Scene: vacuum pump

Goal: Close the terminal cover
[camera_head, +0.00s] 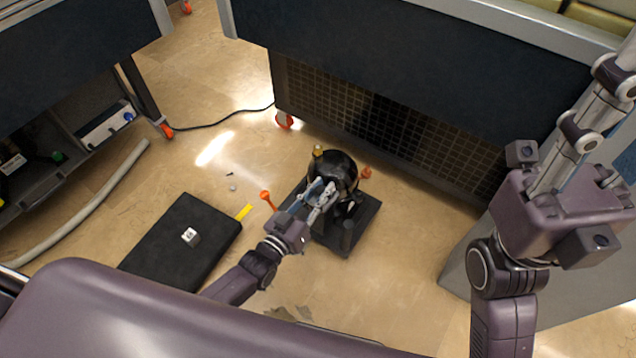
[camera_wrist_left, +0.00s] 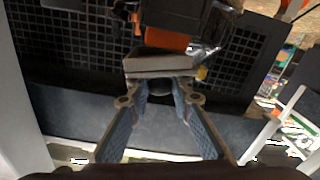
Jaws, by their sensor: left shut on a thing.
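The black vacuum pump (camera_head: 335,172) stands on a dark square base on the floor in the middle of the head view. My left gripper (camera_head: 322,194) reaches the pump's near left side. In the left wrist view, my left gripper (camera_wrist_left: 159,84) has its fingertips closed together on a flat grey piece, which looks like the terminal cover (camera_wrist_left: 158,65). An orange block (camera_wrist_left: 167,39) and a dark housing sit just beyond it. The fingers hide part of the cover, and its hinge is not clear. My right gripper (camera_head: 598,108) is raised at the right, away from the pump, partly cut off.
A black flat case (camera_head: 180,250) with a small white cube (camera_head: 190,237) lies left of the pump. A dark bench with a mesh panel (camera_head: 390,130) is behind. Bare floor (camera_head: 400,270) lies right of the pump.

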